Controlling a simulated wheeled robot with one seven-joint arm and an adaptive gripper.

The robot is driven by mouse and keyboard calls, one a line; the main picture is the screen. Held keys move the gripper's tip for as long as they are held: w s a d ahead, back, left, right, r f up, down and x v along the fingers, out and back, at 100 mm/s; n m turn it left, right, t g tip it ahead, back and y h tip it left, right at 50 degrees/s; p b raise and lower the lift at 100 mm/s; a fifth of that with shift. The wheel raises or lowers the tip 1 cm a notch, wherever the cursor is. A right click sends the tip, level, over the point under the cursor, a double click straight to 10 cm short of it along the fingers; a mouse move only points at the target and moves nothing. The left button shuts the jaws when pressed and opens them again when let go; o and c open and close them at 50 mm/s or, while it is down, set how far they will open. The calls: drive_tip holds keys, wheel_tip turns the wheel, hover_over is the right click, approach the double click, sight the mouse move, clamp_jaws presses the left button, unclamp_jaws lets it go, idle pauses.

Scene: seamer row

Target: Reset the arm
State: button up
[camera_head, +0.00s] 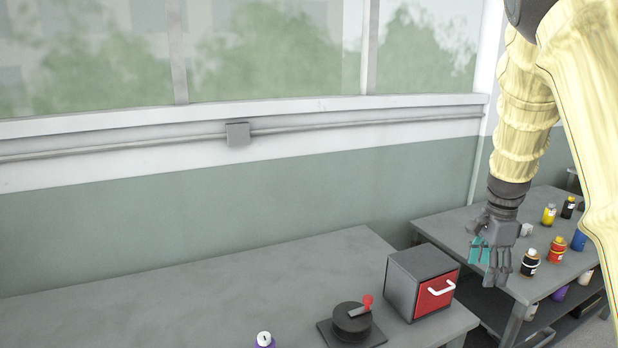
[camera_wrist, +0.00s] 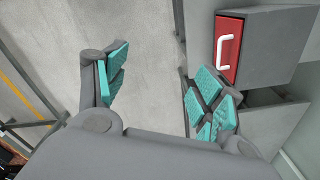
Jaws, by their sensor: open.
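My gripper (camera_head: 491,256) is at the right in the head view, hanging from my yellow-sleeved arm in front of the far table with the cans. In the wrist view my gripper (camera_wrist: 158,92) is open, with its teal finger pads wide apart and nothing between them. Bare floor shows between and beyond the fingers.
A grey box with a red front (camera_head: 436,292) and white handle stands on the near table (camera_head: 240,290). Several cans stand on the far table (camera_head: 455,228).

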drive_tip(key=s+a+f+n+h, duration=0.1)
drive_tip(key=s+a+f+n, duration=0.3)
drive_tip(key=f, duration=0.7)
drive_tip(key=s+f+n, duration=0.2)
drive_tip(key=s+f, duration=0.3)
drive_tip(key=f, duration=0.6)
drive_tip(key=s+a+f+n+h, duration=0.1)
drive_tip(key=s+a+f+n, duration=0.3)
drive_tip(key=f, duration=0.7)
drive_tip(key=s+a+f+n, duration=0.3)
drive_tip(key=s+a+f, duration=0.1)
drive_tip(key=s, duration=0.4)
drive_tip(key=s+a+f+n+y, duration=0.1)
drive_tip(key=s+a+f, duration=0.3)
drive_tip(key=s, duration=0.5)
drive_tip(key=s+a+f+n+y+b, duration=0.1)
drive_tip(key=s+a+f+n, duration=0.2)
drive_tip(key=s+f, duration=0.3)
drive_tip(key=s+n, duration=0.1)
drive_tip(key=s, duration=0.2)
drive_tip(key=shift+s+a+f+n, duration=0.2)
drive_tip(key=shift+s+a+n, duration=0.1)
drive_tip(key=shift+a, duration=0.1)
drive_tip(key=shift+d, duration=0.1)
